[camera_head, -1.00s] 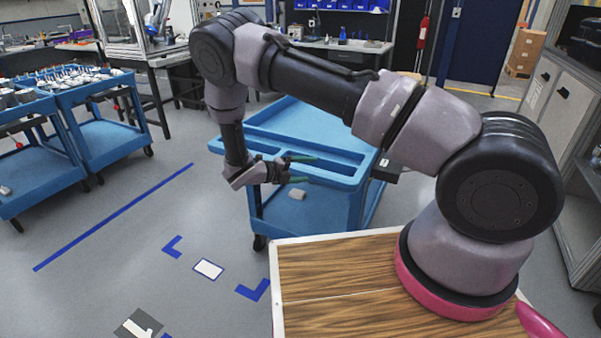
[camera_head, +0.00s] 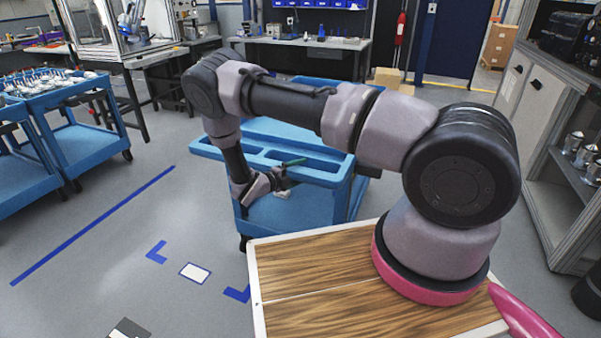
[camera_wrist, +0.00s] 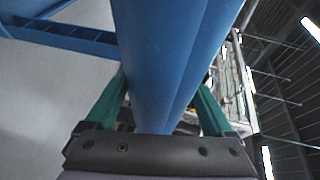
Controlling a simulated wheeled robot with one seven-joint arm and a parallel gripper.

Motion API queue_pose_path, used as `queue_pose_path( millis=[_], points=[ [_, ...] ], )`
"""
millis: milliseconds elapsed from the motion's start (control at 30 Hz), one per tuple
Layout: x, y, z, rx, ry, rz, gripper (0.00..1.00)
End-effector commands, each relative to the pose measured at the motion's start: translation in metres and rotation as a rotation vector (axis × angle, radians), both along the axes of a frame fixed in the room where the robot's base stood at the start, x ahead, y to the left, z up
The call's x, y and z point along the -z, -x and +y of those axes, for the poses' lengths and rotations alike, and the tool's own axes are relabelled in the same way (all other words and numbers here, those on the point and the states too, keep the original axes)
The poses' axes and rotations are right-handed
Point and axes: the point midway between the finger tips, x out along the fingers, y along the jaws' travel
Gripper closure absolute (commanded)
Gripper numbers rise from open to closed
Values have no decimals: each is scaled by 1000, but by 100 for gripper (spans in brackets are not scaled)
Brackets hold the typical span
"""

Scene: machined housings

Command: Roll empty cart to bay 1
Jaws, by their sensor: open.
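The blue cart (camera_head: 205,149) stands just beyond my wooden deck, and its top tray looks empty. A small pale item or label shows at its lower shelf, too small to name. My gripper (camera_head: 288,172) is at the cart's near end, by the handle side. In the wrist view, the green fingers of my gripper (camera_wrist: 162,92) are open, one on each side of a blue bar of the cart (camera_wrist: 160,50). I cannot tell whether either finger touches the bar. Blue corner marks (camera_head: 157,252) and a white floor label (camera_head: 195,273) lie left of my deck; the label is unreadable.
Two loaded blue carts (camera_head: 75,150) stand at the left. A long blue floor line (camera_head: 95,225) runs between them and the marks. A workbench (camera_head: 300,42) stands behind, and a cabinet with shelves (camera_head: 550,120) is at the right.

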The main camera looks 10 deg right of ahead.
Motion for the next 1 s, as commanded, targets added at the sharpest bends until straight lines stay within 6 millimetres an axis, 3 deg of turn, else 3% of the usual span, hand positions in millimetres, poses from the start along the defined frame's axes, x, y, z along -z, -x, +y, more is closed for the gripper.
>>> queue_pose_path(
  millis=[367, 467, 600, 1000],
  points=[
    [1, -4, -6, -1, -1, -1, 12],
    [1, -4, -6, -1, 0, 0, 47],
    [1, -4, -6, 0, -1, 1, 100],
    [2, 7, 3, -2, -1, 1, 100]
  ],
)
